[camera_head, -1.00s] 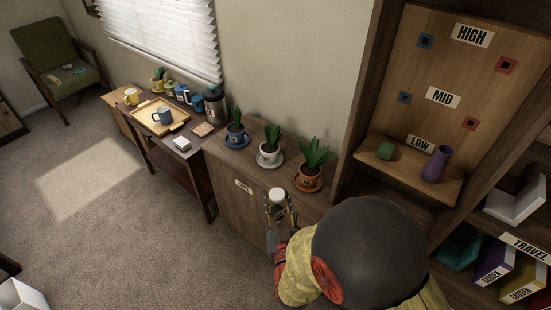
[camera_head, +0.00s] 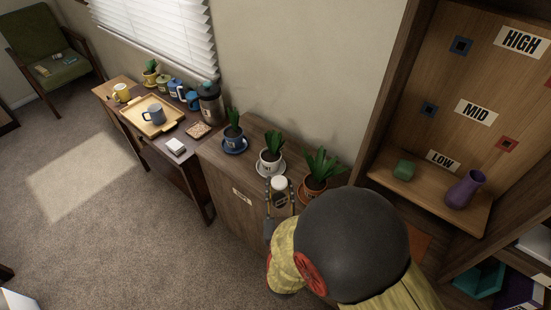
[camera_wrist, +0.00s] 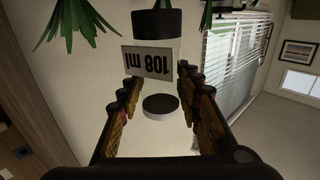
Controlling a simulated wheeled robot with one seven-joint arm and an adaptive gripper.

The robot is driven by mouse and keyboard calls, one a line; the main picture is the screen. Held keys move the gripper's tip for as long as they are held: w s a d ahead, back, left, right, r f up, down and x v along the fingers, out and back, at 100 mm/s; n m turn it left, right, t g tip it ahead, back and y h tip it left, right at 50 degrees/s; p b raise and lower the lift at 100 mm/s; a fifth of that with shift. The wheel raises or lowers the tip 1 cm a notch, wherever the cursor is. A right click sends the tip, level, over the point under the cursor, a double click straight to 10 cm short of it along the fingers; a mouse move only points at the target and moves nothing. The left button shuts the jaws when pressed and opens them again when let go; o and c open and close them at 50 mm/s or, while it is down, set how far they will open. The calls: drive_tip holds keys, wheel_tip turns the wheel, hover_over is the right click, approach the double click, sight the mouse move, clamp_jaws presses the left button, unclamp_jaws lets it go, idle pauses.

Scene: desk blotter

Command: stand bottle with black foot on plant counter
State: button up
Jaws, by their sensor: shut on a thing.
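My gripper (camera_head: 279,190) is shut on a pale bottle (camera_head: 279,183), one finger on each side of it. In the wrist view the bottle (camera_wrist: 163,57) has a black band (camera_wrist: 157,22) at the picture's top, an upside-down "108 ml" label and a dark disc at its near end. That view is inverted, so the bottle looks roughly upright with its black foot down. The plant counter (camera_head: 221,163) is a wooden cabinet with potted plants along its back. In the head view the bottle overlaps the counter top in front of the white and orange pots; I cannot tell if it touches.
A blue pot (camera_head: 234,142), a white pot (camera_head: 270,165) and an orange pot (camera_head: 309,190) stand on saucers along the counter's wall side. The counter's front left top looks clear.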

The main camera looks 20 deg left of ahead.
drive_tip(key=shift+w+a+f+b, duration=1.05)
drive_tip(key=shift+w+f+b, duration=0.05)
drive_tip(key=shift+w+f, duration=1)
drive_tip(key=shift+w+a+f+b, duration=1.05)
drive_tip(key=shift+w+f, duration=0.9)
drive_tip(key=shift+f, duration=0.2)
drive_tip(key=shift+w+a+f+b, duration=1.05)
drive_tip(key=shift+w+f+b, duration=0.05)
drive_tip(key=shift+w+f, duration=1)
drive_tip(key=shift+f, duration=0.1)
drive_tip(key=shift+f, duration=0.15)
drive_tip(key=o, duration=1)
drive_tip(key=shift+s, duration=0.1)
drive_tip(key=shift+o, duration=0.2)
